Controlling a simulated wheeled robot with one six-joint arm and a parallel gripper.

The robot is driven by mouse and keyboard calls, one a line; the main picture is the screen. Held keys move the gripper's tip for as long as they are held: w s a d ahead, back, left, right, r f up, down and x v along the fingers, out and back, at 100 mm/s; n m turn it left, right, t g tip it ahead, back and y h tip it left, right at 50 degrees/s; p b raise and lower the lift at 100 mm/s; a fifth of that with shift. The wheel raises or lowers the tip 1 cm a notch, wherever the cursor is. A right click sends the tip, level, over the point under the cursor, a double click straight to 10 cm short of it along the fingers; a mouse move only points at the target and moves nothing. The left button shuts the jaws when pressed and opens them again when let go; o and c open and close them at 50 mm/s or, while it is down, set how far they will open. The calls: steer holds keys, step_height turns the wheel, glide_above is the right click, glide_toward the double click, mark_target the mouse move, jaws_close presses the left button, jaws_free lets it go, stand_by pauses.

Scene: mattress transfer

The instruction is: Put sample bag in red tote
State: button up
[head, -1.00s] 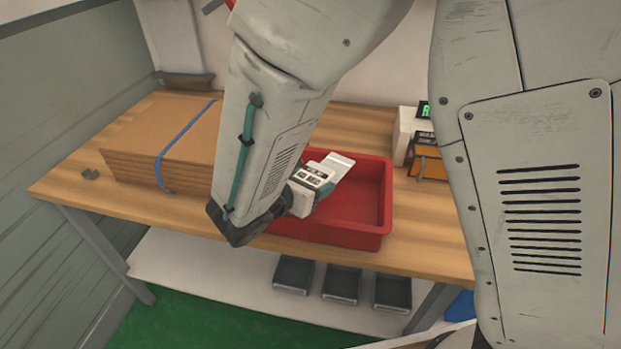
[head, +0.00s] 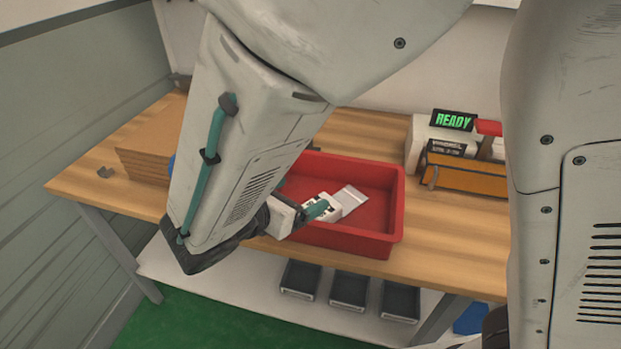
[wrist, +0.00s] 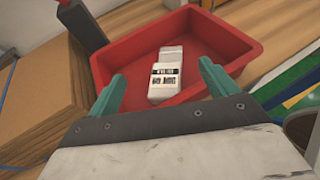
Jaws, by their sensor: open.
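The sample bag, a pale flat packet with a dark printed label, lies inside the red tote (head: 350,242). It shows in the head view (head: 347,203) and more fully in the wrist view (wrist: 165,75), lying inside the tote's walls (wrist: 240,50). My gripper (head: 318,208) is low at the tote's near left side. In the wrist view its two teal fingers (wrist: 162,74) are spread apart, with the bag seen between and beyond them and a gap on each side. My arm hides the tote's left part in the head view.
Stacked cardboard (head: 145,150) lies on the wooden table (head: 130,195) left of the tote. A device with a green READY display (head: 453,120) and an orange box (head: 465,173) stand to the right. Several dark trays (head: 348,288) sit on the lower shelf.

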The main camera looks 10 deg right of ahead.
steer(key=s+d+r+m+g, duration=0.25)
steer(key=d+m+g, duration=0.2)
steer(key=d, duration=0.25)
steer(key=s+d+r+m+g, duration=0.2)
steer(key=d+r+m+g, duration=0.15)
steer(key=d+m, duration=0.3)
steer(key=s+d+r+m+y, duration=0.5)
steer(key=s+d+m+y, duration=0.4)
steer(key=m, duration=0.7)
steer(key=s+d, duration=0.1)
steer(key=s, duration=0.2)
steer(key=shift+r+y, duration=0.2)
steer(key=shift+y, duration=0.1)
steer(key=shift+d, duration=0.1)
